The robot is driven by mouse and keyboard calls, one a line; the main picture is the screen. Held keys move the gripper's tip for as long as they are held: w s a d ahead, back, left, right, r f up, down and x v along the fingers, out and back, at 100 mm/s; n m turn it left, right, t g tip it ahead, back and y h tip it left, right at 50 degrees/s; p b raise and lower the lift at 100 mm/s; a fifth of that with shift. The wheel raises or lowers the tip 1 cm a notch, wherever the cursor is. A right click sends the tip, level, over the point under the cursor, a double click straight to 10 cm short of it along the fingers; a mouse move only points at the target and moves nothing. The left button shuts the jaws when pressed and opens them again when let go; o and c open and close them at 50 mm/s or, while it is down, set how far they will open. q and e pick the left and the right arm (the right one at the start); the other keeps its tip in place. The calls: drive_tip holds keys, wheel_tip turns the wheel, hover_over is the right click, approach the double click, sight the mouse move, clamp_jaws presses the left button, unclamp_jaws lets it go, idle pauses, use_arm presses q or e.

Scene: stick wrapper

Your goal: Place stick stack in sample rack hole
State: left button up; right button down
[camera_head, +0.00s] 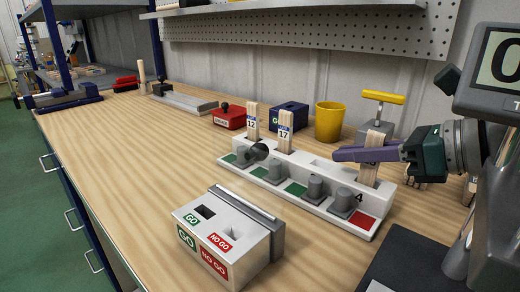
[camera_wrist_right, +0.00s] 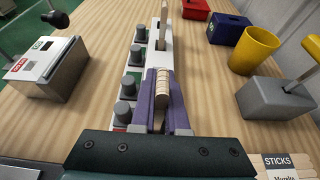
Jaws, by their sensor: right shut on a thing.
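My right gripper (camera_head: 362,152), with purple fingers, is shut on a pale wooden stick stack (camera_head: 368,174). It holds the stack upright at the right end of the white sample rack (camera_head: 310,205), over the back row. I cannot tell whether the stack's lower end is inside a hole. In the right wrist view the stack (camera_wrist_right: 163,88) sits between the fingers (camera_wrist_right: 160,100), seen from its end. Two other stacks, labelled 12 (camera_head: 252,122) and 17 (camera_head: 285,131), stand upright in the rack's left holes. My left gripper is not in view.
Grey knobs (camera_head: 314,187) line the rack's front, above green and red squares. A GO/NO GO gauge block (camera_head: 228,237) stands in front. Behind are a red stamp box (camera_head: 229,118), a blue box (camera_head: 290,115), a yellow cup (camera_head: 329,121) and a yellow-handled press (camera_head: 383,98).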

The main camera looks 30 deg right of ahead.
drive_tip(key=shift+f, duration=0.1)
drive_tip(key=shift+f, duration=0.15)
drive_tip(key=c, duration=1.4)
unclamp_jaws()
drive_tip(key=o, duration=0.5)
